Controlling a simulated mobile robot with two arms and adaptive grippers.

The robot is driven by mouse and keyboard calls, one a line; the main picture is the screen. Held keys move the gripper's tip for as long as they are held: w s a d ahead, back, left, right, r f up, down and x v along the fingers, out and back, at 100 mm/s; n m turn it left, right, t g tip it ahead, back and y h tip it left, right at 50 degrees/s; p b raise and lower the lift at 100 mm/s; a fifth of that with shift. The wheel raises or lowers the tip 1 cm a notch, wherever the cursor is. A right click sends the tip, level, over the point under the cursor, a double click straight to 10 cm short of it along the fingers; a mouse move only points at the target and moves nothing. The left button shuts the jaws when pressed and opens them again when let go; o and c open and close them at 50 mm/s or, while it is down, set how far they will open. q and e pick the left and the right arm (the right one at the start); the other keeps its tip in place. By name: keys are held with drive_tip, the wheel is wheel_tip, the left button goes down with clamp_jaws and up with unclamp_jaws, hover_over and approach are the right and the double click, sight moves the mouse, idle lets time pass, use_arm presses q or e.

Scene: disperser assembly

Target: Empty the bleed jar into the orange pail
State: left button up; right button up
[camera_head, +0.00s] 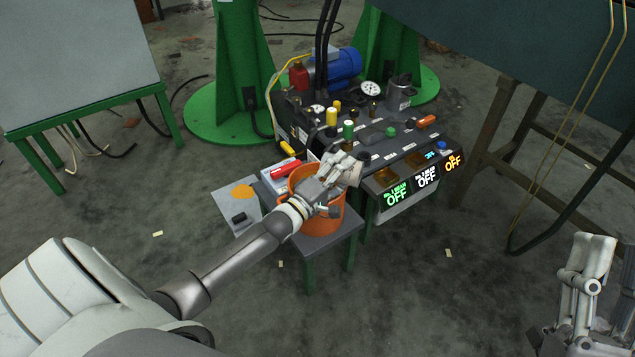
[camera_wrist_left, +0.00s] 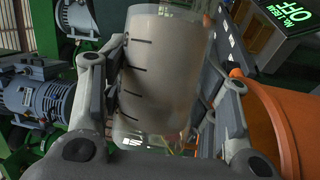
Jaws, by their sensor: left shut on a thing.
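My left gripper (camera_head: 341,176) is shut on the bleed jar (camera_wrist_left: 160,75), a clear jar with dark graduation marks. The jar looks cloudy grey inside; how much it holds is unclear. In the head view the jar (camera_head: 352,171) is small and partly hidden by the fingers. The orange pail (camera_head: 322,222) stands on a small table, below and partly behind my left gripper and wrist. Its side and rim also show at the right of the left wrist view (camera_wrist_left: 285,112). The pail's inside is mostly hidden. My right gripper (camera_head: 590,268) is at the right edge, away from the pail; its opening is unclear.
The machine (camera_head: 385,150) with knobs, gauges and lit OFF displays (camera_head: 396,197) stands close behind the pail. The floor in front is mostly clear.

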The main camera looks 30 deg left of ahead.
use_arm(q)
drive_tip(key=shift+a+r+n, duration=0.15)
drive_tip(key=shift+r+n, duration=0.1)
drive_tip(key=shift+n, duration=0.35)
idle(0.3)
